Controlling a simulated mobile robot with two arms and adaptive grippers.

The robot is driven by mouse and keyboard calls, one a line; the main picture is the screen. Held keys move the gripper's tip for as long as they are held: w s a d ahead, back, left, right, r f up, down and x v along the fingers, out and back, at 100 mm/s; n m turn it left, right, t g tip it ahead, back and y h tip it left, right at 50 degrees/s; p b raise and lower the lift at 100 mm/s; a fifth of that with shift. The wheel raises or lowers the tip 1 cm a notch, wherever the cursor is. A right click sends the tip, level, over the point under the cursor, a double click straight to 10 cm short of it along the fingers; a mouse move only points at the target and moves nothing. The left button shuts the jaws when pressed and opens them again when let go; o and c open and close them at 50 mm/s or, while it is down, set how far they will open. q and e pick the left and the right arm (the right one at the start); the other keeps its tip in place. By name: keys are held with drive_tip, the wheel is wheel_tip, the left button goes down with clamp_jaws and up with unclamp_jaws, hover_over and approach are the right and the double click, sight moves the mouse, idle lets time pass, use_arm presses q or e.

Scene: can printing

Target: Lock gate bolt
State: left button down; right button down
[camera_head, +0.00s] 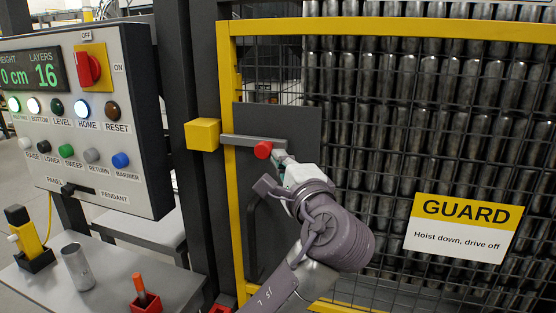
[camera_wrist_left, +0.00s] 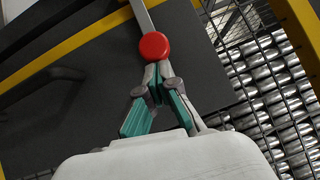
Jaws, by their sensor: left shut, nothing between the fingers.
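The gate bolt is a grey bar (camera_head: 238,139) on a dark plate (camera_head: 303,122) of the yellow-framed mesh gate (camera_head: 232,70). Its left end reaches the yellow block (camera_head: 202,134) on the post; I cannot tell how deep it sits. A round red knob (camera_head: 263,150) is on the bar and also shows in the left wrist view (camera_wrist_left: 154,46). My left gripper (camera_head: 279,157) is just right of the knob. In the left wrist view its closed fingertips (camera_wrist_left: 158,68) are at the knob's edge, empty; contact is unclear. My right gripper is out of view.
A control panel (camera_head: 133,150) with buttons and a red switch (camera_head: 88,67) stands left. Below it, a grey table (camera_head: 105,285) holds a metal can (camera_head: 77,266) and a yellow device (camera_head: 24,236). A dark handle (camera_head: 251,235) is below the bolt. A GUARD sign (camera_head: 462,228) hangs right.

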sight(249, 145)
use_arm(q)
drive_tip(key=a, duration=0.2)
drive_tip(key=w+a, duration=0.1)
drive_tip(key=a, duration=0.1)
drive_tip(key=shift+w+a, duration=0.1)
drive_tip(key=shift+a, duration=0.1)
idle(0.3)
